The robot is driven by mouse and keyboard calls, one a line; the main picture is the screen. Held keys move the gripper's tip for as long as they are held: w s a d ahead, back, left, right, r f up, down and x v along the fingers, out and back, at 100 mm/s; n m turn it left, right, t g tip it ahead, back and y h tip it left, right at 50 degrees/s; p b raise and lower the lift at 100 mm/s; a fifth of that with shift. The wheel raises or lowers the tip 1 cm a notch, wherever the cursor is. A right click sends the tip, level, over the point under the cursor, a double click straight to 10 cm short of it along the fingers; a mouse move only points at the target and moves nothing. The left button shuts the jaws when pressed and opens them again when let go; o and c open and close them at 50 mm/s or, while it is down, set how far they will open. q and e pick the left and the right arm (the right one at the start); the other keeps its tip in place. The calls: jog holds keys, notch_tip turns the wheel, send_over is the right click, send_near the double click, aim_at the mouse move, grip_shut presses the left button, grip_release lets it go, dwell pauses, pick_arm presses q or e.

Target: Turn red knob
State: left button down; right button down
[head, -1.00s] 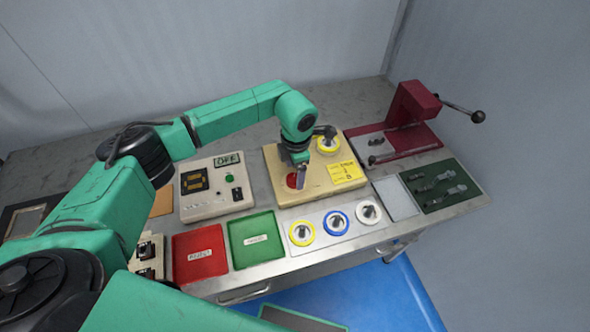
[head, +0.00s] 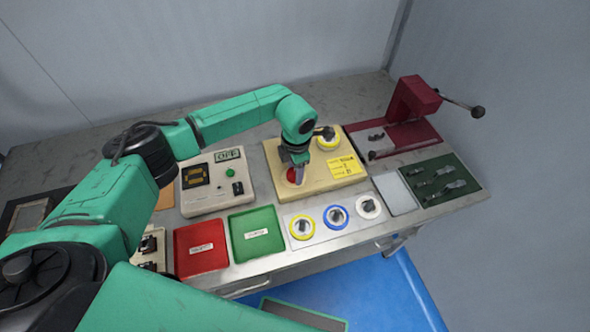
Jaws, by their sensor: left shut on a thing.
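The red knob (head: 292,175) sits on the front left part of a beige panel box (head: 320,185) on the bench. My left gripper (head: 297,176) points down at the knob, its fingers shut on it and hiding part of it. The beige box also carries a yellow label (head: 345,166) and a yellow-ringed spool (head: 328,143) at its back. My right gripper is not in view.
A white meter box (head: 212,188) with a small display stands left of the beige box. Red (head: 201,247) and green (head: 256,235) trays and several ringed spools line the front edge. A dark red press (head: 412,115) with a lever stands at the right.

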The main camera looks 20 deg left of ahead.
pick_arm(q)
jog(key=n+b, duration=0.3)
jog(key=n, duration=0.2)
jog(key=shift+w, duration=0.15)
jog(key=n+b, duration=0.2)
jog(key=n, duration=0.4)
jog(key=n+b, duration=0.1)
jog(key=n, duration=0.2)
jog(key=shift+a+r+g, duration=0.1)
jog(key=shift+g, duration=0.2)
jog(key=n, duration=0.3)
jog(key=shift+w+n, duration=0.1)
jog(key=shift+n, duration=0.3)
jog(key=n, duration=0.5)
jog(key=shift+a+r+n+b, duration=0.1)
jog(key=shift+n+b, duration=0.2)
jog(key=shift+c, duration=2.2)
grip_release()
jog(key=shift+o, duration=0.8)
